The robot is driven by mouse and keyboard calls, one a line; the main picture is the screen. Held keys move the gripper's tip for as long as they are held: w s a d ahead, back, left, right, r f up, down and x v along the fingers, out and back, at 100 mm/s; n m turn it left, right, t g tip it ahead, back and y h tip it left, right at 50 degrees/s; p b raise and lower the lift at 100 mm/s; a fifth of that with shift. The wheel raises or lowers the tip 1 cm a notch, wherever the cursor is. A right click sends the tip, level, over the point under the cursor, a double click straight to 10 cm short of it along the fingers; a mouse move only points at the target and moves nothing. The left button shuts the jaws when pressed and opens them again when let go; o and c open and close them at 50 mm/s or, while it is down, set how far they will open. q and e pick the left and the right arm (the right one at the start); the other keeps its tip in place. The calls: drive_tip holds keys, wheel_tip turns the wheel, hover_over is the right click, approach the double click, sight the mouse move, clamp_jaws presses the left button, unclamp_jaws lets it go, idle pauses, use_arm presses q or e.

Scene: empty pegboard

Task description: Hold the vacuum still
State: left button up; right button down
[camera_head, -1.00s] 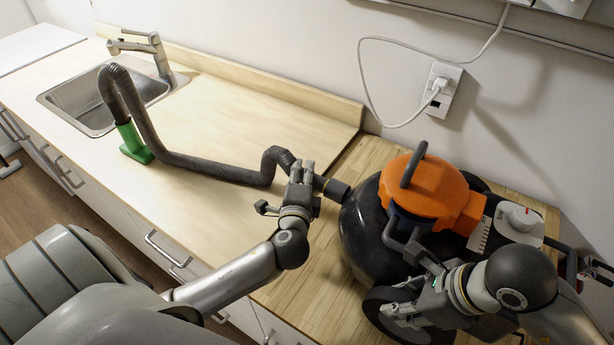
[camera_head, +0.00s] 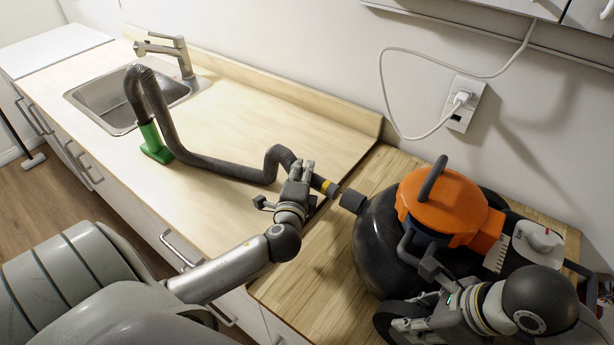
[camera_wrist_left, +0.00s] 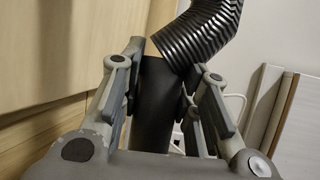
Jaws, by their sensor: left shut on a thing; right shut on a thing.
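The vacuum (camera_head: 375,235) has a rounded black body and an orange top (camera_head: 440,208) with a dark handle. It stands upright on the wooden counter. A dark ribbed hose (camera_head: 215,168) runs from a green nozzle (camera_head: 155,148) by the sink to my left gripper (camera_head: 302,174). My left gripper is shut on the hose's smooth end tube, which also shows in the left wrist view (camera_wrist_left: 155,105). My right gripper (camera_head: 428,298) is shut on the vacuum's near side; the exact grip is partly hidden.
A sink (camera_head: 115,105) with a faucet (camera_head: 170,50) is at the back left. A white cord runs from a wall outlet (camera_head: 463,103). The pale counter (camera_head: 260,125) is bare behind the hose. A wall stands close behind the vacuum.

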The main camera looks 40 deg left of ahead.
use_arm(q)
drive_tip(key=shift+a, duration=0.2)
use_arm(e)
drive_tip(key=shift+w+r, duration=0.1)
drive_tip(key=shift+r, duration=0.05)
use_arm(q)
drive_tip(key=shift+r, duration=0.15)
drive_tip(key=shift+r, duration=3.9)
use_arm(e)
drive_tip(key=c, duration=1.6)
unclamp_jaws()
drive_tip(key=shift+w+a+r, duration=0.2)
drive_tip(key=shift+w+r, duration=0.05)
drive_tip(key=shift+r, duration=0.2)
use_arm(q)
drive_tip(key=shift+r, duration=0.1)
use_arm(e)
drive_tip(key=shift+o, duration=1.3)
use_arm(q)
drive_tip(key=shift+s, duration=0.15)
use_arm(e)
drive_tip(key=shift+o, duration=1.1)
drive_tip(key=shift+s+f, duration=0.2)
drive_tip(key=shift+d+f, duration=0.1)
drive_tip(key=shift+f, duration=0.1)
